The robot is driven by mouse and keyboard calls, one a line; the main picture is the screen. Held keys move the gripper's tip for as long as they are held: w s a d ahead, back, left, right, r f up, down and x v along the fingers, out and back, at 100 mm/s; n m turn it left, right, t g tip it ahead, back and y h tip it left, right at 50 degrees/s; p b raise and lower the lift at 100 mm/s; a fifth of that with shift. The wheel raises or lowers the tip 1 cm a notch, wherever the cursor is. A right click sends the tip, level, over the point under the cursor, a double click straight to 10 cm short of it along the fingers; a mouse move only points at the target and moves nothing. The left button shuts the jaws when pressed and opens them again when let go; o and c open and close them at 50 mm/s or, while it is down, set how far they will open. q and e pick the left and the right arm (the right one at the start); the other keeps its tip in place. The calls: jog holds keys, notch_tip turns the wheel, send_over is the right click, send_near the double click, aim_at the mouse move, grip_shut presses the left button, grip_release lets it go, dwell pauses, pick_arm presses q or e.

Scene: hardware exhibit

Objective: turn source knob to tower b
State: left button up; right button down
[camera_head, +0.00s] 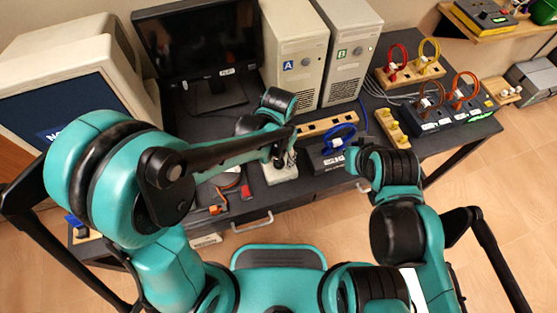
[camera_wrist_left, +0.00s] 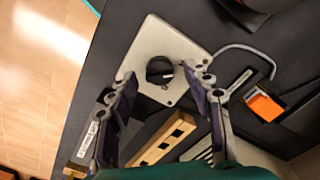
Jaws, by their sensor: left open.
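The source knob is a dark round knob (camera_wrist_left: 160,71) on a light grey plate (camera_wrist_left: 152,42) in the left wrist view. In the head view the plate (camera_head: 283,175) shows on the dark table, with its knob mostly hidden by my left gripper (camera_head: 281,157). In the wrist view my left gripper (camera_wrist_left: 161,80) is open, with its fingers apart on either side of the knob; I cannot tell whether they touch it. Tower A (camera_head: 294,48) and tower B (camera_head: 345,45) stand behind, with letter labels. My right gripper (camera_head: 360,168) is small and partly hidden over the table's front.
A black monitor (camera_head: 199,45) and a beige monitor (camera_head: 70,75) stand left of the towers. A blue cable loop (camera_head: 338,138) and a wooden socket block (camera_head: 326,123) lie right of the plate. Cable-loop blocks (camera_head: 455,108) fill the table's right side. An orange-ended item (camera_wrist_left: 263,105) lies near the plate.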

pick_arm(q)
jog(key=shift+f, duration=0.5)
grip_shut()
